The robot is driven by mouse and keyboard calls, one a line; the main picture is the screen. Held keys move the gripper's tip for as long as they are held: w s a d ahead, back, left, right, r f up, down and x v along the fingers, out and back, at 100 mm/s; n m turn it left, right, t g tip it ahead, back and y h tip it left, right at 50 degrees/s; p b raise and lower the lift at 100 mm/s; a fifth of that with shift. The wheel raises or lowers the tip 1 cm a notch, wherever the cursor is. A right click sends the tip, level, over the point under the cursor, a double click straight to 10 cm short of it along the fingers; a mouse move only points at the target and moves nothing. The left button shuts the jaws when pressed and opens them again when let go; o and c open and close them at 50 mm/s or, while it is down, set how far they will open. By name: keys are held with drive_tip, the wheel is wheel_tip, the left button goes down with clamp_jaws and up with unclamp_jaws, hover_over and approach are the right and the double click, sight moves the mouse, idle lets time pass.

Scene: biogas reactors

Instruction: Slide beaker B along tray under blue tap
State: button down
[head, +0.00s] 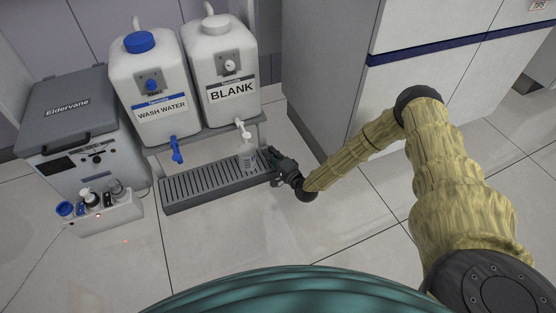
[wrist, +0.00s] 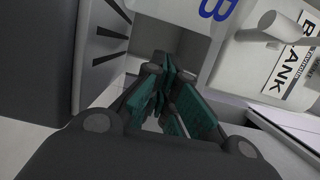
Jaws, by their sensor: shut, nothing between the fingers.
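Beaker B (head: 247,158) is a clear beaker standing on the right end of the slatted grey tray (head: 165,208), below the white tap (head: 242,129). In the wrist view, the beaker (wrist: 185,18) is cut off by the top edge and shows a blue letter B. The blue tap (head: 176,150) hangs over the left part of the tray. My gripper (head: 270,155) is shut and empty, just right of the beaker. In the wrist view, the teal-padded fingers (wrist: 165,85) point toward the beaker. I cannot tell whether they touch it.
The wash water container (head: 150,85) and the blank container (head: 222,65) stand on a grey shelf behind the tray. A grey Eldervane case (head: 70,110) and a rack (head: 105,215) with small bottles are at the left. The tray's slats left of the beaker look clear.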

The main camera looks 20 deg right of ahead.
drive_tip(key=shift+a+b, duration=0.4)
drive_tip(key=shift+a, duration=0.85)
